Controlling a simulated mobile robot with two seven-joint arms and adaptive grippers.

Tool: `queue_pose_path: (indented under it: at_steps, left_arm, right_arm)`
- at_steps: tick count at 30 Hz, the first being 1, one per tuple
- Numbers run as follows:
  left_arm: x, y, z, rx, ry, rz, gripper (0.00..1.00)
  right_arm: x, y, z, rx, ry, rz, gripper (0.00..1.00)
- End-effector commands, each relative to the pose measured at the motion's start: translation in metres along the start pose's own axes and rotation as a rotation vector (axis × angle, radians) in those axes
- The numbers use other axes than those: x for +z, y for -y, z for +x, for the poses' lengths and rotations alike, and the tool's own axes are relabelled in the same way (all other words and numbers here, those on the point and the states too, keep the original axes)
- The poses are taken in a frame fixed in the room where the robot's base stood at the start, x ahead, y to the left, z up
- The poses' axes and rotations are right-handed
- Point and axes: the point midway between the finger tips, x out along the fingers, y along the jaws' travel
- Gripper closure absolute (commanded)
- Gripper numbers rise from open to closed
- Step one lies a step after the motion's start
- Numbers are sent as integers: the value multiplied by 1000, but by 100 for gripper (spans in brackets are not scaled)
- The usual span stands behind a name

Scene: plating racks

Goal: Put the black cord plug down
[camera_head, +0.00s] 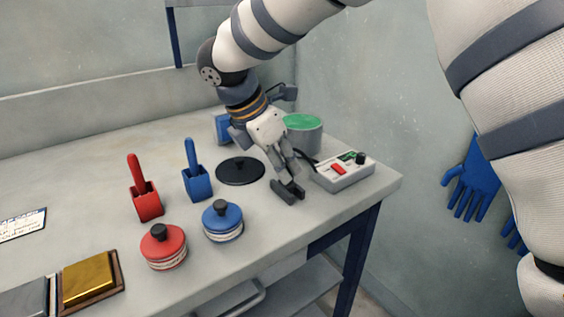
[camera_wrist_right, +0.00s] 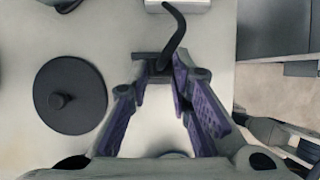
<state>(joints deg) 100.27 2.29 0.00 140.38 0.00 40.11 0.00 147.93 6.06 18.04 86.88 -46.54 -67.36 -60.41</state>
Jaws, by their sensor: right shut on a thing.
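My right gripper (camera_head: 288,191) is low over the right front part of the worktable (camera_head: 110,160), between the black lid and the grey control box. In the right wrist view its purple-padded fingers converge on the black cord plug (camera_wrist_right: 152,66) and are shut on it at their tips. The black cord (camera_wrist_right: 177,28) curves from the plug toward the control box. In the head view the cord (camera_head: 307,158) runs beside the fingers to the control box (camera_head: 343,172). Whether the plug touches the tabletop is unclear. My left gripper is not in view.
The black lid (camera_head: 240,170) lies left of the gripper. A green-topped pot (camera_head: 303,132) stands behind it. The blue-lidded jar (camera_head: 222,220), red-lidded jar (camera_head: 163,247), blue holder (camera_head: 197,182) and red holder (camera_head: 146,200) stand leftward. Bare tabletop lies toward the front edge.

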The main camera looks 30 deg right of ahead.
Motion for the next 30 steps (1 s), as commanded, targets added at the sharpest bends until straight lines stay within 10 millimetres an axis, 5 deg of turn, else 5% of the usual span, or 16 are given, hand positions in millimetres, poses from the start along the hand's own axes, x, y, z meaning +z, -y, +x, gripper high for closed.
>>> queue_pose_path:
  at_steps: [1, 2, 4, 14, 24, 30]
  left_arm:
    - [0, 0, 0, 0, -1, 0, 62]
    - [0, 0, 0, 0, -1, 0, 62]
    - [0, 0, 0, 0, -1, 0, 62]
    - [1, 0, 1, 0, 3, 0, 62]
    - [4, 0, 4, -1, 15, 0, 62]
    - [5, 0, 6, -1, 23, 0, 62]
  right_arm:
    - [-1, 0, 1, -1, 1, 0, 100]
    - [-1, 0, 1, -1, 0, 0, 74]
    - [-1, 0, 1, -1, 0, 0, 61]
    - [1, 0, -2, 0, -1, 1, 61]
    - [1, -2, -86, 1, 0, 0, 61]
    - [0, -1, -117, -4, -1, 0, 61]
